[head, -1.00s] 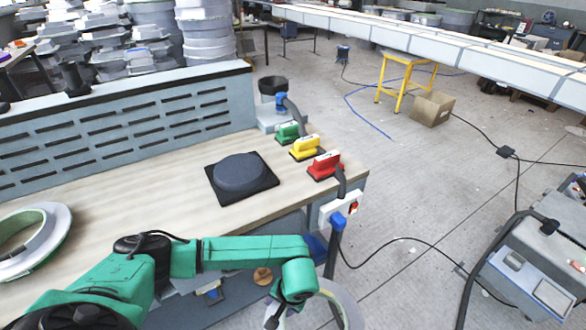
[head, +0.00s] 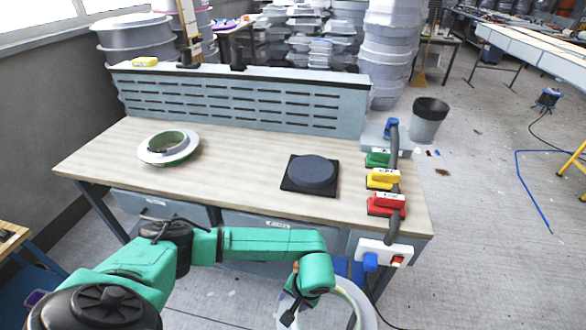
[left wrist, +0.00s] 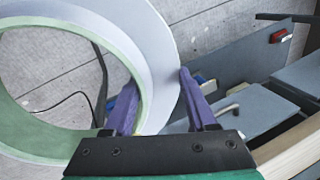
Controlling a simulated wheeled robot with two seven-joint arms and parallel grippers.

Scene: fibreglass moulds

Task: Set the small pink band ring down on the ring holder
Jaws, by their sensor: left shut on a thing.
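My left gripper (left wrist: 160,105) has its purple fingers on either side of the wall of a large pale ring (left wrist: 158,50), shut on it. The ring is white-grey outside and green inside; I see no pink on it. In the head view the left gripper (head: 288,316) is low at the front of the bench, and the held ring (head: 362,300) shows partly behind it, cut by the bottom edge. A dark round pad on a black square base (head: 312,174), perhaps the ring holder, lies on the bench, empty. My right gripper is out of view.
A white and green ring (head: 168,148) lies on the bench's left part (head: 105,150). A slotted back panel (head: 230,105) closes the rear. Bench between ring and pad is clear.

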